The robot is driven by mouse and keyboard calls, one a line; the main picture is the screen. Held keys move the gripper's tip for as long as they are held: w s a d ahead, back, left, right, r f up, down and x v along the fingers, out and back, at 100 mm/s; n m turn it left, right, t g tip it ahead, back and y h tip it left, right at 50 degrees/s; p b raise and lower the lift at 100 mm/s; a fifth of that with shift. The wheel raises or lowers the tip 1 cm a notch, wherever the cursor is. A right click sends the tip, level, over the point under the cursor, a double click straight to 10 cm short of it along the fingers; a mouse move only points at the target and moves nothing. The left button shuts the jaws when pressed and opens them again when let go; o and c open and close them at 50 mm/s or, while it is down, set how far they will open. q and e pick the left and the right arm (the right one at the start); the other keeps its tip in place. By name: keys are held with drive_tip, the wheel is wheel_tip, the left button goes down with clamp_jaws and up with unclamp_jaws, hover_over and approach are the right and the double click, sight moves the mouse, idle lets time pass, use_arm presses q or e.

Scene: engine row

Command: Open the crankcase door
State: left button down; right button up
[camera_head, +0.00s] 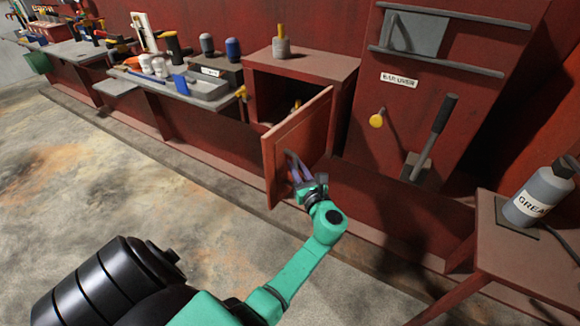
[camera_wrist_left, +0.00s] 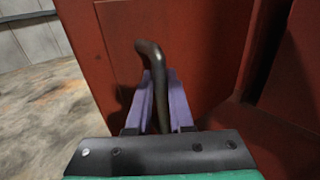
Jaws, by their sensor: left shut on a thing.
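The crankcase door (camera_head: 303,138) is a red-brown panel standing swung out from a box-like opening (camera_head: 268,90) in the red engine row. A small yellowish thing shows inside the dark opening. My left gripper (camera_head: 292,165) is at the door's outer face, with its purple fingers shut on the door handle. In the left wrist view the handle (camera_wrist_left: 150,60) is a dark bent bar, its lower part between the purple fingers (camera_wrist_left: 155,100). The door (camera_wrist_left: 125,35) fills the middle of that view. My right gripper is not in view.
A low sill (camera_head: 150,140) runs along the row's foot. A bench (camera_head: 195,92) with jars and tools stands left of the opening. At the right, a table (camera_head: 500,255) bears a grease bottle (camera_head: 540,190). The left floor is clear.

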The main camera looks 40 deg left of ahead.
use_arm(q)
drive_tip(key=shift+w+d+r, duration=0.35)
drive_tip(key=shift+d, duration=0.25)
drive_tip(key=c, duration=0.8)
unclamp_jaws()
drive_tip(key=shift+w+f, duration=0.1)
drive_tip(key=shift+f, duration=0.15)
drive_tip(key=shift+a, duration=0.1)
